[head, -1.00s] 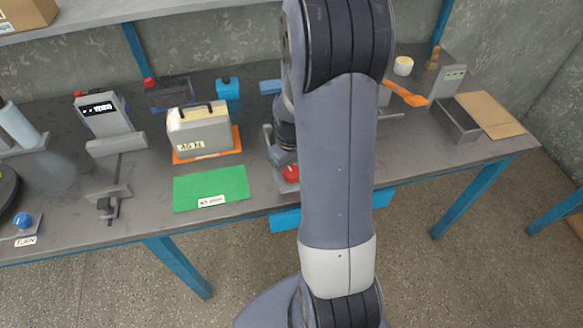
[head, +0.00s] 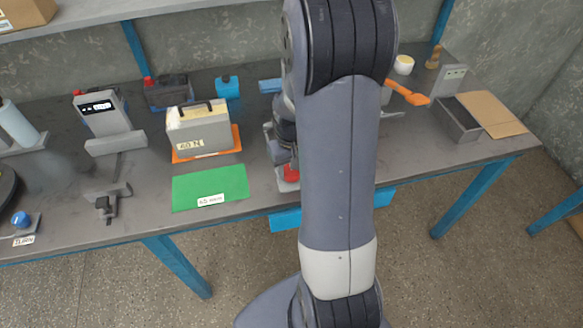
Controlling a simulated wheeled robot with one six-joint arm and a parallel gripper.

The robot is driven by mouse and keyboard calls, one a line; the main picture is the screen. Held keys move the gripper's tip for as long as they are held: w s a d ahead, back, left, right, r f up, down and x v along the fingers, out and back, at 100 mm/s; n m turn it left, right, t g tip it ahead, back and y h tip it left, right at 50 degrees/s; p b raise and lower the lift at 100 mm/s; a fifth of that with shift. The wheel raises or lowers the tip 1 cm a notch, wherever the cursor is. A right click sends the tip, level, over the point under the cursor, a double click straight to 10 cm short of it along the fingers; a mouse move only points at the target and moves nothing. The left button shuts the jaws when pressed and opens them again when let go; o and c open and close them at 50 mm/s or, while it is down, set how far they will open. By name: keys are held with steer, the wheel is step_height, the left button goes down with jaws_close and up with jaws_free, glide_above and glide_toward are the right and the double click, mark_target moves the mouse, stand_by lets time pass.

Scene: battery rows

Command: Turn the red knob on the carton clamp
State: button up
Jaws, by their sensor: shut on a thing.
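The red knob (head: 291,174) sits on a small grey plate at the table's front edge, right of the green mat, in the head view. My gripper (head: 289,163) is directly above it, pointing down, and is shut on the knob. My own arm link hides much of the gripper and the right side of the clamp, so the fingertips are hard to make out. The clamp's grey body shows only in part, left of my arm.
A grey battery case (head: 197,130) stands on an orange mat (head: 236,140), behind a green mat (head: 211,188). At left are a grey vise (head: 106,198), a meter (head: 102,110) and a blue knob (head: 20,219). An orange-handled tool (head: 408,93) and grey tray (head: 456,120) lie right.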

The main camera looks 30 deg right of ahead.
steer(key=shift+m, duration=0.6)
steer(key=o, duration=1)
step_height(320, 180, up, 11)
steer(key=shift+f, duration=0.1)
stand_by(0.3)
